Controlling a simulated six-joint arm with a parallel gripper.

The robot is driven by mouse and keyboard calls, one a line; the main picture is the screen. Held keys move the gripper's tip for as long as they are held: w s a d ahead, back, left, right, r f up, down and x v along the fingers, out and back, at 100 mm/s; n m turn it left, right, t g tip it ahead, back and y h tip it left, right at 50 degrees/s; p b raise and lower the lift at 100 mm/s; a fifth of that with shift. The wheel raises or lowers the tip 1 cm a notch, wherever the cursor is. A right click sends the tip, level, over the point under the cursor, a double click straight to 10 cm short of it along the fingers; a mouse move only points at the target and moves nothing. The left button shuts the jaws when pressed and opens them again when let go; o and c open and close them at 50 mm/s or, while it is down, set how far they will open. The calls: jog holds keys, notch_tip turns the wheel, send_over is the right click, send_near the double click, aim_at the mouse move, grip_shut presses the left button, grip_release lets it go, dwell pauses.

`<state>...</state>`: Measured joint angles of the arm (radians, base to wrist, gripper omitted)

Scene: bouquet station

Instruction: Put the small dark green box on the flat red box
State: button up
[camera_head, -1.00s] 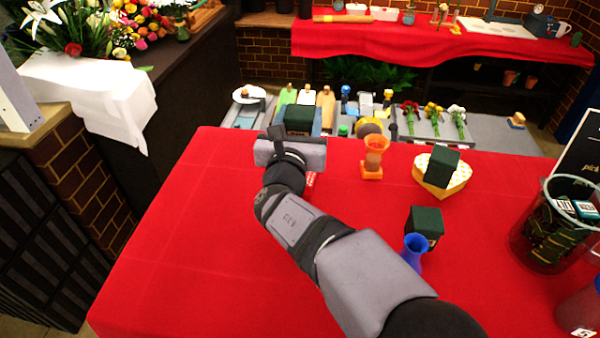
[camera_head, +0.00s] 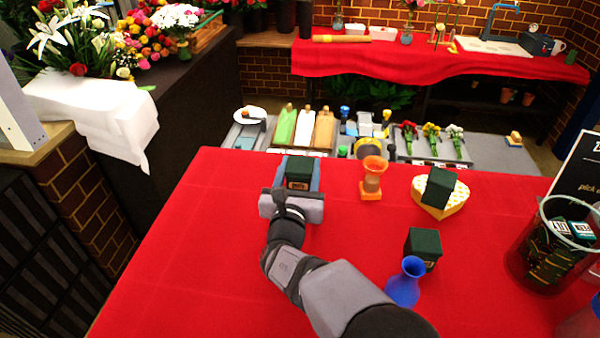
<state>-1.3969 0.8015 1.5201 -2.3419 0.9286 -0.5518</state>
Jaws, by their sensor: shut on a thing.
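My gripper (camera_head: 300,172) is shut on a small dark green box (camera_head: 299,168) with a pale label on its near face. Its blue fingers lie along both sides of the box, over the far left part of the red-covered table (camera_head: 200,260). I cannot tell how high the box is above the cloth. A second dark green box (camera_head: 438,184) sits tilted on a heart-shaped yellow box (camera_head: 456,200) at the right. A third dark green box (camera_head: 423,243) stands behind the blue vase. I cannot make out the flat red box; my gripper and arm hide some of the cloth.
An orange vase (camera_head: 372,178) stands right of my gripper. A blue vase (camera_head: 406,285) stands nearer, right of my arm. A clear bucket (camera_head: 530,262) of dark packets is at the right edge. The cloth left of my arm is clear.

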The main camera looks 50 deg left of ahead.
jog(key=shift+f, duration=0.95)
jog(key=shift+f, duration=0.2)
jog(key=o, duration=1.1)
jog(key=shift+r, duration=0.1)
jog(key=shift+r, duration=0.15)
jog(key=shift+s+d, duration=0.15)
jog(key=shift+s, duration=0.05)
jog(key=b+v, duration=0.3)
jog(key=v, duration=0.8)
jog(key=shift+s+d, duration=0.15)
jog(key=shift+d, duration=0.05)
